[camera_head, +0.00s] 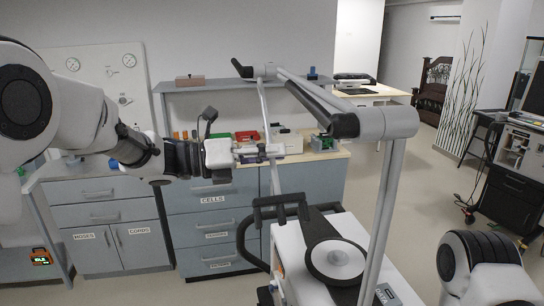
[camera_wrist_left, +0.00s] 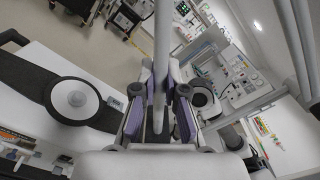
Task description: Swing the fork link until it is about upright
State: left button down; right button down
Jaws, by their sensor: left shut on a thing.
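A thin grey link (camera_head: 264,112), which I take for the fork link, hangs from the joint at the far end of a jointed support arm. It runs down past my left gripper (camera_head: 270,152) and looks close to upright in the head view, its top leaning slightly left. My left gripper is shut on it partway down. In the left wrist view the link (camera_wrist_left: 163,45) runs up between the two fingers of the left gripper (camera_wrist_left: 160,95). My right gripper is out of view.
Grey drawer cabinets (camera_head: 210,230) with small bins stand behind.

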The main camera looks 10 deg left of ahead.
pick_arm(q)
jog(key=w+a+f+m+b, duration=0.3)
jog(key=w+m+b, duration=0.3)
jog(key=b, duration=0.8)
jog(key=shift+w+f+m, duration=0.4)
jog(key=shift+w+f, duration=0.4)
jog(key=shift+w, duration=0.75)
jog(key=c, duration=1.2)
grip_release()
jog(key=shift+a, duration=0.1)
jog(key=v, duration=1.2)
